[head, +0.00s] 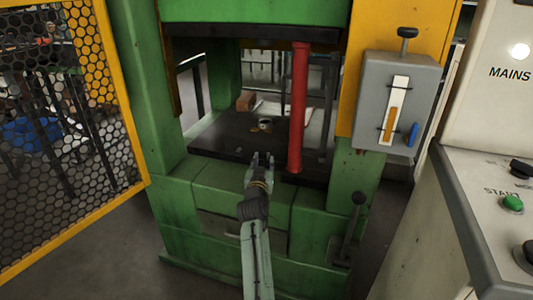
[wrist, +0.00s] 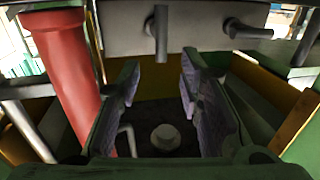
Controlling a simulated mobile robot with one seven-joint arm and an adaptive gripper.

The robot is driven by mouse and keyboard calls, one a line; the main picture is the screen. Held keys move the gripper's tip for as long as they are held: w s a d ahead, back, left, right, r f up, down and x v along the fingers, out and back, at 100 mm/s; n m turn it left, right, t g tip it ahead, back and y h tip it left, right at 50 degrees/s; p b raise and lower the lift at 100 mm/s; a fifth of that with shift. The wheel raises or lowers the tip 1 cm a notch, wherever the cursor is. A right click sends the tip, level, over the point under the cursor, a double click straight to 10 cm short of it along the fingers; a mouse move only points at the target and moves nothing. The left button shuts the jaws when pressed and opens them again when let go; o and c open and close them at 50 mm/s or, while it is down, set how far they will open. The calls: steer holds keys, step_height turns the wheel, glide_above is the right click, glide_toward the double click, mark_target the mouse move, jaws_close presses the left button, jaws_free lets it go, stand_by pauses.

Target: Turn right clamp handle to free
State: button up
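My gripper (head: 262,160) is in front of the green press opening in the head view. Its fingers are apart with nothing between them; in the wrist view the two pads (wrist: 162,98) stand wide open. I cannot tell which part is the right clamp handle. Candidates are a grey peg (wrist: 160,34) and a grey horizontal handle (wrist: 250,31) on the pale plate at the top of the wrist view. A black-knobbed lever (head: 353,220) stands at the press's lower right, and a blue handle (head: 412,135) sits on the grey gauge box. My gripper touches none of these.
A red column (head: 298,110) stands just right of my gripper in the head view, and at left in the wrist view (wrist: 65,70). A small round fitting (head: 265,124) lies on the dark bed (head: 215,140). A yellow mesh guard (head: 125,90) and a control console (head: 480,200) flank the press.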

mark_target(265, 154)
steer(key=w, duration=0.5)
steer(key=shift+w+d, duration=0.3)
jaws_close()
stand_by(0.4)
